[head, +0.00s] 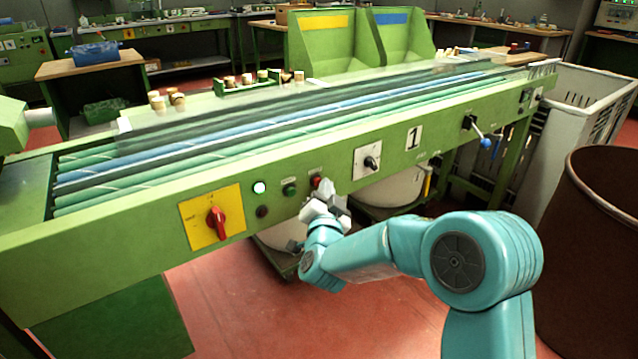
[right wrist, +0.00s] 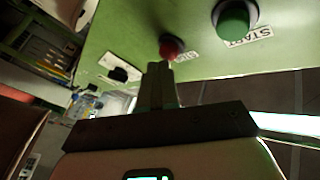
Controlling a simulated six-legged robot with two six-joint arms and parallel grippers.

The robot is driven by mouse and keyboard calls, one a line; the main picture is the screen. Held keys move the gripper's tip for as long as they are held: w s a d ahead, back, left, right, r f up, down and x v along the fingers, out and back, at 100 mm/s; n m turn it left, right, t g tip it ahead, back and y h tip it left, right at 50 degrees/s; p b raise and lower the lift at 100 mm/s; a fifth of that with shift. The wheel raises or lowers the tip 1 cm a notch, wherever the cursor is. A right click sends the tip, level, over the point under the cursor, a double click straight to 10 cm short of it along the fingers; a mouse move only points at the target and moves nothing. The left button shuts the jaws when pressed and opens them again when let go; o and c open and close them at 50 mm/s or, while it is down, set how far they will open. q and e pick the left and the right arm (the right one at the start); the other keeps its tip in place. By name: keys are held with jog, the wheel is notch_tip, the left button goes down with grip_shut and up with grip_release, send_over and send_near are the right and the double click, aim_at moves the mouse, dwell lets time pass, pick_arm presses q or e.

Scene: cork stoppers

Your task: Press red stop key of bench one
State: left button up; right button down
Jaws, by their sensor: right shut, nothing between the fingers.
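Bench one (head: 455,130) is a long green bench with a number 1 plate (head: 413,137) on its front panel. The red stop key (head: 316,180) is a small round button on that panel, and it also shows in the right wrist view (right wrist: 170,46). My right gripper (head: 326,188) is shut and empty. Its fingertips (right wrist: 158,68) are right at the red key and cover its lower edge in the wrist view. I cannot tell whether they touch it. My left gripper is not in view.
The green start key (head: 289,190) sits left of the red key, with a lit white lamp (head: 259,187) beyond it. A yellow plate with a red rotary switch (head: 217,222) is further left. A black selector (head: 371,163) is to the right. A brown barrel (head: 600,230) stands at right.

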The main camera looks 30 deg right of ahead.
jog(key=shift+w, duration=0.3)
jog(key=shift+s, duration=0.1)
dwell(0.4)
jog(key=shift+s+b, duration=0.55)
jog(key=shift+s, duration=0.2)
jog(key=s, duration=0.1)
jog(key=s+b, duration=0.1)
jog(key=s, duration=0.1)
jog(key=s+b, duration=0.1)
jog(key=s, duration=0.1)
jog(key=shift+d, duration=0.25)
dwell(0.5)
